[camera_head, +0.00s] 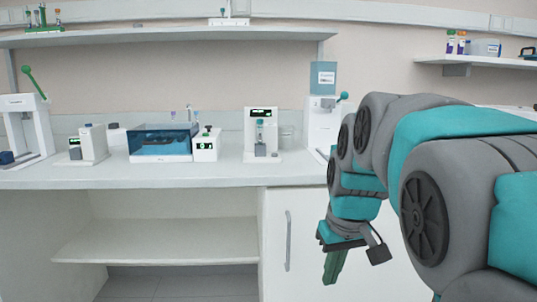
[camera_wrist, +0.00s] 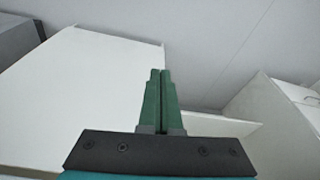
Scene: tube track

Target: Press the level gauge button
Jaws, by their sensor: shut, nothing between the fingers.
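Several small white instruments stand on the white bench, and no readable label shows which one is the level gauge. An upright white device (camera_head: 249,133) at the bench's middle has a dark display with green marks near its top and a teal-capped tube in front. A lower white box (camera_head: 205,154) to its left has a green-lit display and a dark knob on top. No button can be made out clearly on either. My gripper (camera_head: 333,270) hangs below bench height, in front of the cabinet door, apart from the devices. Its green fingers (camera_wrist: 160,78) are shut and empty.
A blue-lidded box (camera_head: 160,143), a small white device (camera_head: 94,143) and a green-levered press (camera_head: 35,125) stand to the left. A dispenser with a blue tank (camera_head: 323,78) stands right, near my arm. The bench front (camera_head: 150,177) is clear. Below are a cabinet door (camera_head: 305,240) and open shelf (camera_head: 150,240).

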